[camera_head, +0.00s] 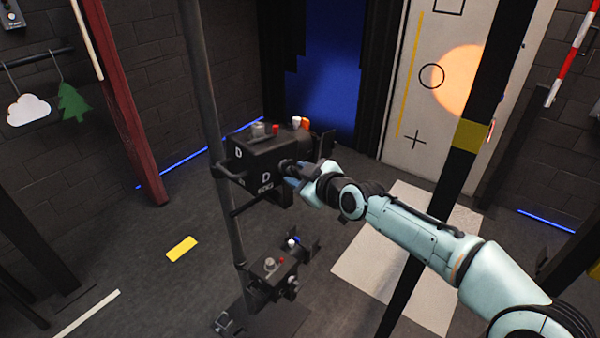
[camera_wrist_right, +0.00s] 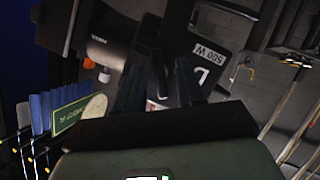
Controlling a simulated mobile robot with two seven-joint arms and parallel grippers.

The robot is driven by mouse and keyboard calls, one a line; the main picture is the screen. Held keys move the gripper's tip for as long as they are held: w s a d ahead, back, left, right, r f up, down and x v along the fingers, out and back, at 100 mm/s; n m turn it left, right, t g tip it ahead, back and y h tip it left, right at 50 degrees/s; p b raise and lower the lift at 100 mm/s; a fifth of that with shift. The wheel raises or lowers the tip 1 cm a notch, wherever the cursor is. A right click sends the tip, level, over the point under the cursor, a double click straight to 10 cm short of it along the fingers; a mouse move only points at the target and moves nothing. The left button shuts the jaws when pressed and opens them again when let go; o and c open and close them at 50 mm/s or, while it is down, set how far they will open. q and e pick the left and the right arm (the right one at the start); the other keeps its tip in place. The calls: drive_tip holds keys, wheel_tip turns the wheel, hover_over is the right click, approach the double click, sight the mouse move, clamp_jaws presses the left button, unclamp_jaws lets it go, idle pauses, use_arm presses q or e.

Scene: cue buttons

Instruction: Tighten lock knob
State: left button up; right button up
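A black lamp housing (camera_head: 262,160) marked "D" is mounted on an upright dark pole, with small knobs on top. A dark knob (camera_head: 286,165) sits on its right side, partly hidden by my right gripper (camera_head: 300,176). In the right wrist view, the two dark fingers of that gripper (camera_wrist_right: 158,88) stand apart, pointing at the housing's labelled face (camera_wrist_right: 210,55). A dark knob-like part (camera_wrist_right: 148,38) lies just ahead of and between the fingertips; whether they touch it is too dark to tell. My left gripper is not in view.
A second black unit (camera_head: 272,278) with small knobs is lower on the pole (camera_head: 208,90). A black post with a yellow band (camera_head: 469,135) stands close to my right arm. A pale mat (camera_head: 375,275) lies on the floor.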

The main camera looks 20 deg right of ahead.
clamp_jaws()
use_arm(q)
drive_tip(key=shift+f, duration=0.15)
use_arm(e)
drive_tip(key=shift+d, duration=0.1)
